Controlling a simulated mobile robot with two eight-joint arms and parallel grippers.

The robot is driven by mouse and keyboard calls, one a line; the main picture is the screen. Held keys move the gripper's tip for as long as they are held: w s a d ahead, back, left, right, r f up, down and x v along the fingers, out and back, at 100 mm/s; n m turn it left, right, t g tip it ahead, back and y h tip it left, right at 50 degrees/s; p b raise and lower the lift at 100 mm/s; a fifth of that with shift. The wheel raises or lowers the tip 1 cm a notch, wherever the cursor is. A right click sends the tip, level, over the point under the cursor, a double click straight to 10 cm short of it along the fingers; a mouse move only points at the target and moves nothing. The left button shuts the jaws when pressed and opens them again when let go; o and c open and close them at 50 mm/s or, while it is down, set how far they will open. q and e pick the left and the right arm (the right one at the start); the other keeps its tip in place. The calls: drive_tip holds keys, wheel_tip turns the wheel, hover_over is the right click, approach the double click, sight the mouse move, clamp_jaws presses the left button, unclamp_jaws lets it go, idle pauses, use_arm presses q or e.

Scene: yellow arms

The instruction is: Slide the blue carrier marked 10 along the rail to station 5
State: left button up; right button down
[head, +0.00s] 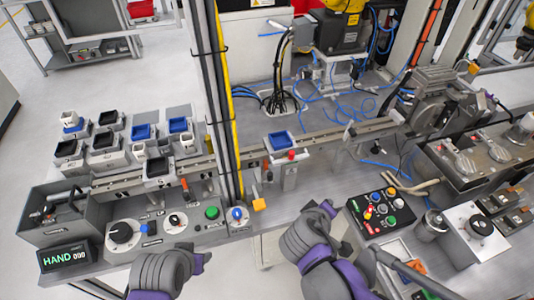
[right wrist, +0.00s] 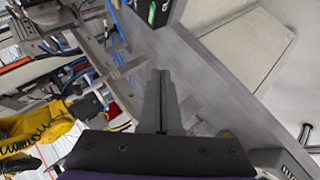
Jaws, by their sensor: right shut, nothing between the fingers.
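A carrier with a blue tray (head: 281,140) sits on the rail (head: 335,136), right of the upright post. I cannot read any number on it. A carrier with a black tray (head: 157,168) sits further left on the same rail. More blue-topped (head: 143,131) and black-topped carriers stand on the rack at left. My right gripper (head: 327,209) is in front of and below the rail, apart from the blue carrier. In the right wrist view its fingers (right wrist: 160,75) are shut and empty. My left gripper (head: 201,262) is low, in front of the control panel; its opening is unclear. Station numbers are not readable.
An upright post (head: 226,100) with a yellow cable crosses in front of the rail. A left control panel (head: 168,228) has knobs and a green button. A black button box (head: 382,210) stands at right. The table strip before the blue carrier is mostly clear.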

drive_tip(key=w+a+r+n+t+b, duration=0.15)
drive_tip(key=w+a+n+t, duration=0.3)
drive_tip(key=a, duration=0.45)
drive_tip(key=n+t, duration=0.3)
drive_tip(key=t, duration=0.1)
approach(273, 146)
drive_tip(key=shift+s+a+y, duration=0.3)
drive_tip(key=shift+s+a, duration=0.6)
drive_tip(key=shift+s, duration=0.05)
drive_tip(key=shift+w+r, duration=0.15)
drive_tip(key=shift+w, duration=0.15)
drive_tip(key=x, duration=0.9)
drive_tip(key=shift+w+d+p, duration=0.15)
drive_tip(key=shift+w+p, duration=0.05)
drive_tip(key=shift+p, duration=0.2)
use_arm(q)
drive_tip(key=shift+s+f, duration=0.2)
drive_tip(key=shift+f, duration=0.6)
use_arm(e)
drive_tip(key=shift+w+d, duration=0.25)
drive_tip(key=shift+d, duration=0.25)
drive_tip(key=shift+w+d, duration=0.3)
drive_tip(key=shift+d, duration=0.2)
drive_tip(key=shift+s+a, duration=0.1)
drive_tip(key=shift+s, duration=0.05)
